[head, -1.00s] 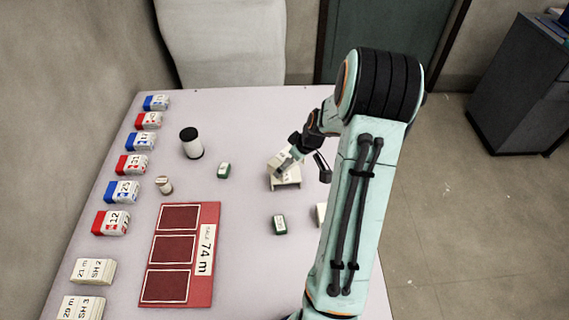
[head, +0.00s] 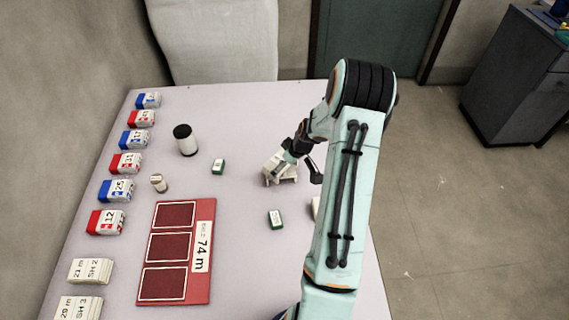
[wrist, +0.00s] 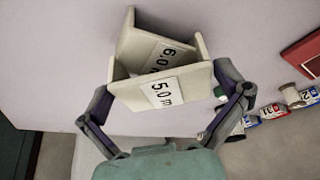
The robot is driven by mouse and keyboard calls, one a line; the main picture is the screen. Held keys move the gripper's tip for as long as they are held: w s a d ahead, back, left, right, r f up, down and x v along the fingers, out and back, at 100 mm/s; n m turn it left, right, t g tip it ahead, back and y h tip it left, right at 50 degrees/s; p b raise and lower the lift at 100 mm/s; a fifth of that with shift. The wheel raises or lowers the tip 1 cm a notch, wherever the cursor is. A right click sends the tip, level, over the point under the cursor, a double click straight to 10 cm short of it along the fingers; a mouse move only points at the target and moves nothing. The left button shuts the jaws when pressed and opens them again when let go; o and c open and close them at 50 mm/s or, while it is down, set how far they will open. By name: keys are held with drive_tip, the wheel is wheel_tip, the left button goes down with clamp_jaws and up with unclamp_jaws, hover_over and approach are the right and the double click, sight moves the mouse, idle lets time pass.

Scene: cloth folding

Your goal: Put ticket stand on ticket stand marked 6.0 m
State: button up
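A cream ticket stand marked 5.0 m (wrist: 163,90) is between the fingers of my gripper (wrist: 168,92), which touch its two sides. In the head view my gripper (head: 291,158) is over the table's middle right. A second cream stand marked 6.0 m (wrist: 160,52) shows just beyond the held one in the wrist view. The two stands overlap there, with the 5.0 m stand in front and tilted. In the head view the stands form one pale cluster (head: 281,176). I cannot tell whether the upper one rests on the lower one.
A black-topped white cylinder (head: 186,141), a small spool (head: 158,182) and a red board marked 74 m (head: 202,244) are to the left. Red and blue boxes (head: 107,222) line the left edge. Another pale piece (head: 315,208) is partly behind my arm.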

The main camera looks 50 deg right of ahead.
drive_tip(key=v, duration=1.2)
drive_tip(key=a+r+g, duration=0.1)
drive_tip(key=a+r, duration=0.2)
drive_tip(key=a, duration=0.4)
drive_tip(key=s+a+r+n+g+y, duration=0.1)
drive_tip(key=a+r, duration=0.1)
drive_tip(key=a, duration=0.5)
drive_tip(key=a+r+g, duration=0.1)
drive_tip(key=a+r, duration=0.2)
drive_tip(key=a, duration=0.4)
drive_tip(key=s+a+r+g, duration=0.1)
drive_tip(key=s+a, duration=0.9)
drive_tip(key=s, duration=0.2)
drive_tip(key=shift+s+a+g, duration=0.15)
drive_tip(key=shift+s+g, duration=0.25)
